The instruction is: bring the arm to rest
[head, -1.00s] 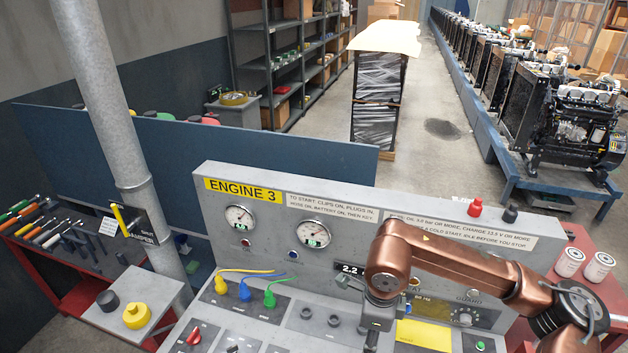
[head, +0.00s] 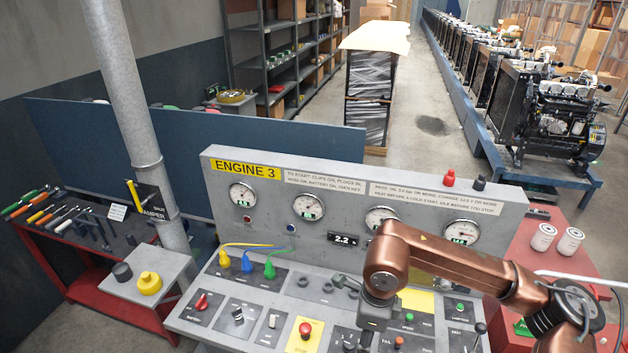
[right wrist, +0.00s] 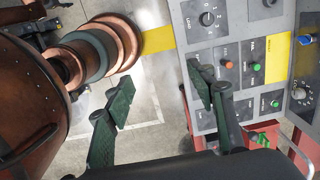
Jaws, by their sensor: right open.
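My copper right arm (head: 440,267) comes in from the right in the head view and bends down over the right half of the engine 3 panel (head: 335,255). Its gripper (head: 362,312) hangs above the panel's lower switches and partly hides them. In the right wrist view the green fingers of the right gripper (right wrist: 163,100) stand wide apart with nothing between them. The panel (right wrist: 235,70) lies beyond the right finger, and bare floor shows between the fingers. I cannot tell how close the fingers are to the panel. My left gripper is not in view.
A red table (head: 520,248) with two white filters (head: 543,237) stands right of the panel. A grey post (head: 140,110), a tool bench (head: 75,225) and a small stand with a yellow knob (head: 149,283) are at left. Engines (head: 545,115) line the back right.

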